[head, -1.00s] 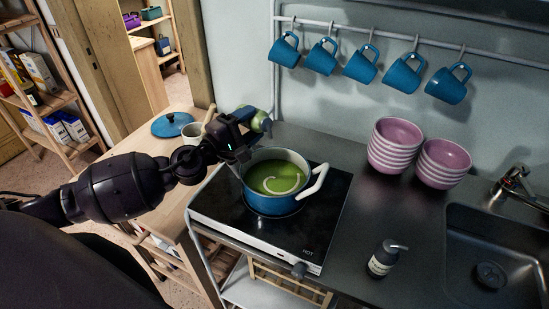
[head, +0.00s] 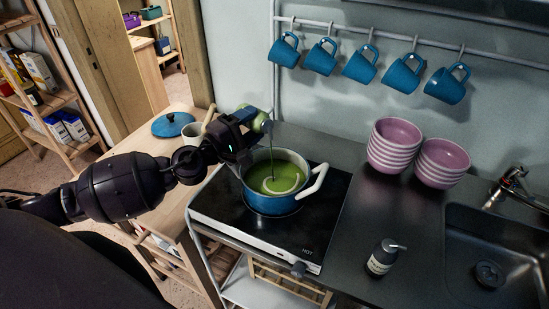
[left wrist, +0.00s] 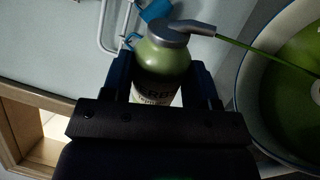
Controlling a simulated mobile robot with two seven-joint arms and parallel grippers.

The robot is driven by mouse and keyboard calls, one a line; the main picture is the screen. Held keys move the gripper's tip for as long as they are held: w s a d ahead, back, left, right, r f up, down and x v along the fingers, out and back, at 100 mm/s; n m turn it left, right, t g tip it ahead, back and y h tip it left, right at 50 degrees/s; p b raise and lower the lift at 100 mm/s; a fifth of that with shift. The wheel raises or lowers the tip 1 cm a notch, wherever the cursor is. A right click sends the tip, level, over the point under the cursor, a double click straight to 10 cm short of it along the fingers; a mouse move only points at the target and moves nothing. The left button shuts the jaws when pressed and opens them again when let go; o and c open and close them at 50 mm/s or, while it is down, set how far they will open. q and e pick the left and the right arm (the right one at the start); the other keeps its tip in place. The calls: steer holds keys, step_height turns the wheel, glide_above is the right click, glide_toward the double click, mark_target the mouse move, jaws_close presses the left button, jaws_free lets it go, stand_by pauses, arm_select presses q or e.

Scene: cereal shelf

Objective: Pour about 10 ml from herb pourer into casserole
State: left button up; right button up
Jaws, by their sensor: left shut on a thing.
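The herb pourer is a green bottle with a grey cap and spout. It shows in the head view (head: 260,121) and in the left wrist view (left wrist: 163,72). My left gripper (head: 246,125) is shut on it, with a finger on each side of the bottle in the left wrist view (left wrist: 166,80). The spout points toward the blue casserole (head: 272,204), and a thin green stream runs from it into the pot. The casserole has white handles, stands on the hob and holds green liquid (head: 268,180) with a pale curved streak. My right gripper is not in view.
The black hob (head: 318,215) is marked HOT. Striped bowls (head: 392,147), a dark soap bottle (head: 383,258) and a sink (head: 500,270) are to the right. Blue mugs (head: 362,62) hang above. A blue lid (head: 172,124) lies on the wooden table at left.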

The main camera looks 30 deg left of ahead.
arm_select(q)
steer(key=shift+r+m, duration=0.15)
steer(key=shift+m, duration=0.25)
stand_by(0.3)
steer(key=shift+d+r+m+p, duration=0.15)
steer(key=shift+m+p, duration=0.15)
steer(key=shift+p, duration=0.2)
steer(key=shift+f+m+h, duration=0.2)
steer(key=shift+m+h, duration=0.1)
steer(key=shift+s+d+f+m, duration=0.1)
steer(key=shift+f+m, duration=0.05)
steer(key=shift+m, duration=0.25)
steer(key=shift+f, duration=0.1)
